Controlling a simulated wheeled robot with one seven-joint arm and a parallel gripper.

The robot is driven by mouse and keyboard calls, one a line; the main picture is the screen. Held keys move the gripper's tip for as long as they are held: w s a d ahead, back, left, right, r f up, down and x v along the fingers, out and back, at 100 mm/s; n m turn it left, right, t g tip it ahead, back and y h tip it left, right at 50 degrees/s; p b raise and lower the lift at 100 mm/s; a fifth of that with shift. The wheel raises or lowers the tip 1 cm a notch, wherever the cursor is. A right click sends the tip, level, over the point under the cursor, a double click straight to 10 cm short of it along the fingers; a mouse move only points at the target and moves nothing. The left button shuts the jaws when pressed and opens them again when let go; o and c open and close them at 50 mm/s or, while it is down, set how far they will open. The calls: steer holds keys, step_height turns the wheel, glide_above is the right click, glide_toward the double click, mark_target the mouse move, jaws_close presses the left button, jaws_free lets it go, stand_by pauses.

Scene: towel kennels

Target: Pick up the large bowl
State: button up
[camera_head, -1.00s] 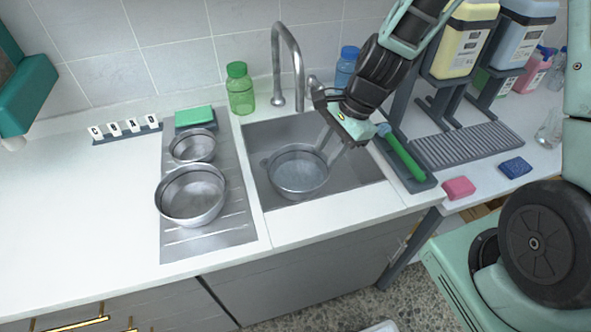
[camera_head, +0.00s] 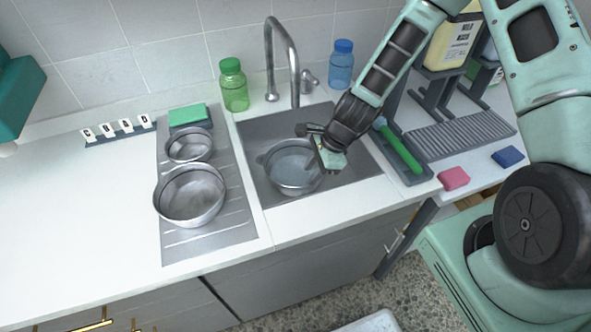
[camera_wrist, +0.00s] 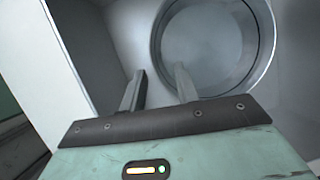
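A round metal bowl (camera_head: 285,172) sits in the sink, with a small tab at its left rim. A similar-looking wide metal bowl (camera_head: 190,200) stands on the ridged drainboard, with a smaller bowl (camera_head: 189,149) behind it. My gripper (camera_head: 314,168) is low at the right rim of the sink bowl, partly covering it. In the wrist view its two fingers (camera_wrist: 158,80) are apart, one outside the bowl's rim (camera_wrist: 155,42) and one overlapping it. Nothing is clearly gripped. Whether the fingers touch the rim I cannot tell.
The faucet (camera_head: 283,60) rises behind the sink, between a green bottle (camera_head: 234,88) and a blue bottle (camera_head: 341,66). A tray with a green-handled brush (camera_head: 402,152) lies right of the sink. A green sponge (camera_head: 187,114) sits behind the drainboard bowls. The left counter is mostly clear.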

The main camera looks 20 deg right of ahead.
mark_target(300, 190)
steer(key=shift+s+p+x, duration=0.15)
steer(key=shift+p+x, duration=0.3)
steer(key=shift+x, duration=1.15)
steer(key=shift+s+p+x, duration=0.2)
steer(key=shift+p+x, duration=0.25)
steer(key=shift+x, duration=1.2)
steer(key=shift+a, duration=0.2)
steer(key=shift+r, duration=0.1)
jaws_close()
